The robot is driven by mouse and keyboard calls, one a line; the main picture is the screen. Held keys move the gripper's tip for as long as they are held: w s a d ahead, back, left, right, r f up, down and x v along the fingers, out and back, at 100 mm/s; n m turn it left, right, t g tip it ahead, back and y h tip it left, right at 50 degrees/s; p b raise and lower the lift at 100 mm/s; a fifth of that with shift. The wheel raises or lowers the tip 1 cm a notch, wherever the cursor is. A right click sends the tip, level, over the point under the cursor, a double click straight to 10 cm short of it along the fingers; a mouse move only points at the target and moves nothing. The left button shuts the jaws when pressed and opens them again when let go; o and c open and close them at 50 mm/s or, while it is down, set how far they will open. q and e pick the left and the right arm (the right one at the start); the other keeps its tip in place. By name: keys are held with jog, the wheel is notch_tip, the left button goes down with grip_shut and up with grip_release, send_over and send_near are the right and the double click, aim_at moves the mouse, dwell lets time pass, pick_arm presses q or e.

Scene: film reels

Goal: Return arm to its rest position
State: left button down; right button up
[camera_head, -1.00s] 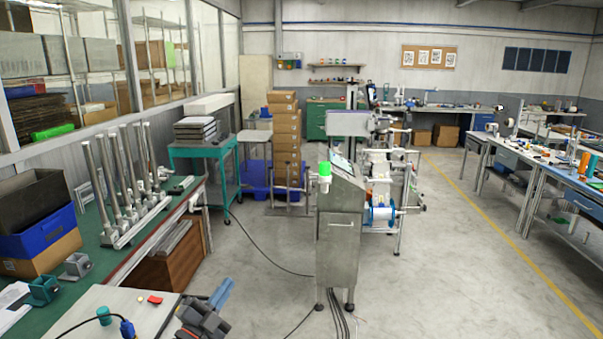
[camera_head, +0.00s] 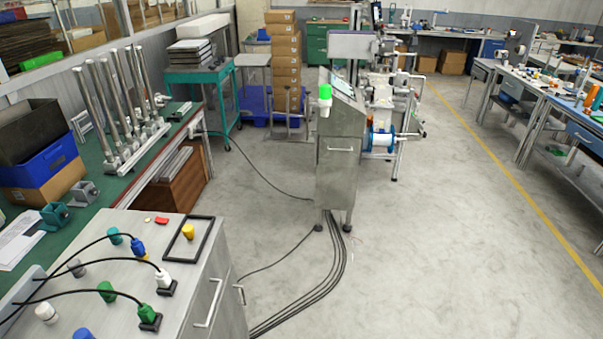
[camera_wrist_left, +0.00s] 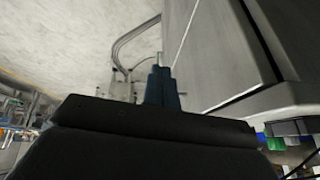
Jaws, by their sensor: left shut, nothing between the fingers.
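My left gripper (camera_wrist_left: 160,85) shows in the left wrist view, its dark blue fingers together with nothing between them. It is beside a grey metal cabinet (camera_wrist_left: 220,45) with free space around the fingertips. In the head view, neither of my arms or grippers is visible. The same kind of grey metal cabinet (camera_head: 230,270) stands at the lower left there, with connectors and cables on its top.
A green workbench (camera_head: 75,215) runs along the left with metal posts (camera_head: 115,105) and bins. A steel console (camera_head: 338,165) stands mid-floor, with black cables (camera_head: 325,285) trailing to the cabinet. The floor (camera_head: 450,250) to the right is clear.

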pick_arm(q)
jog(key=s+d+f+g, duration=0.1)
jog(key=s+f+g, duration=0.1)
jog(key=s, duration=0.4)
jog(key=d+f+b, duration=0.1)
jog(key=f+b, duration=0.2)
jog(key=f, duration=0.8)
jog(key=s+d+f+g+b, duration=0.1)
jog(key=d+f+b, duration=0.1)
jog(key=f, duration=1)
jog(key=s+d+f+g+h+b, duration=0.1)
jog(key=f+b, duration=0.4)
jog(key=f, duration=0.7)
jog(key=shift+d, duration=0.7)
pick_arm(e)
jog(key=s+a+f+g, duration=0.1)
jog(key=a+f, duration=0.1)
jog(key=f, duration=1.4)
jog(key=s+a+f+g, duration=0.1)
jog(key=s+a+f, duration=0.1)
jog(key=f, duration=1.5)
jog(key=shift+s+a+y, duration=0.2)
jog(key=shift+a+y, duration=0.1)
jog(key=shift+a, duration=0.25)
